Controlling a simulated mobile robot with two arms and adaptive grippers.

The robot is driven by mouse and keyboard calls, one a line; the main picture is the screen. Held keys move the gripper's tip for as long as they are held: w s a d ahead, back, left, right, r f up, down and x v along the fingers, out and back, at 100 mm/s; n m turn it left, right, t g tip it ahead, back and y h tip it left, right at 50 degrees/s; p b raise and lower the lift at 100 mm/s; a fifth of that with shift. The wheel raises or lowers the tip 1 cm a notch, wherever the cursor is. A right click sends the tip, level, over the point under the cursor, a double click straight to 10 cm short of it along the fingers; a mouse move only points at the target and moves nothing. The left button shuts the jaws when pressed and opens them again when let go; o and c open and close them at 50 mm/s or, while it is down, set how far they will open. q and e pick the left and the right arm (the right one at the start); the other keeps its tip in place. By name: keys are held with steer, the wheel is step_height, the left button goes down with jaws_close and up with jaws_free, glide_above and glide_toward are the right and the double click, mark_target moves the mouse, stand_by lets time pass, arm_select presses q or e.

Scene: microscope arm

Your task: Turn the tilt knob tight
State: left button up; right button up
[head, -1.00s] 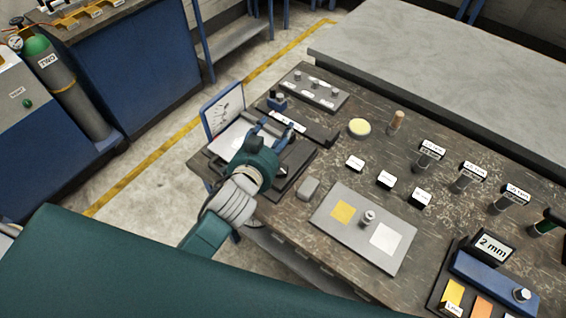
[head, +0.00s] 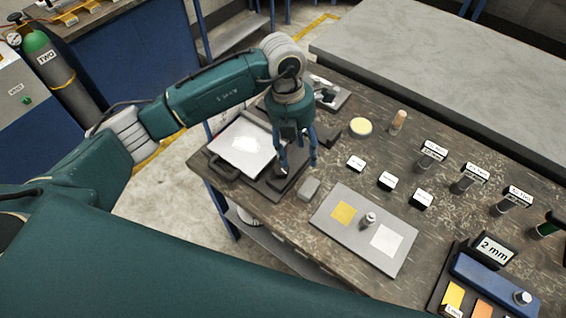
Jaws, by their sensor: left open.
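My left gripper (head: 298,167) hangs with its blue fingers pointing down over the right end of the dark stand (head: 277,187) at the left end of the bench. The fingers are apart and I see nothing between them. A tilted pale plate (head: 240,145) with a bright patch sits on this stand, left of the gripper. I cannot make out the tilt knob; my gripper and forearm cover part of the stand and what lies behind it. I cannot tell whether the fingers touch the stand. My right gripper is out of view.
A small grey block (head: 309,188) lies just right of the stand. A grey board (head: 341,236) with a yellow square and a metal knob lies nearer. A pale yellow disc (head: 361,127), a wooden peg (head: 398,121) and several labelled blocks and weights stand to the right.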

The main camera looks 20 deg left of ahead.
arm_select(q)
steer(key=y, duration=0.2)
glide_above(282, 168)
step_height(282, 168, down, 8)
steer(key=p, duration=0.3)
steer(key=shift+f, duration=0.15)
steer(key=shift+w+f, duration=0.1)
steer(key=shift+f, duration=0.75)
steer(key=shift+r, duration=0.1)
steer(key=c, duration=1.1)
steer(key=shift+w, duration=0.1)
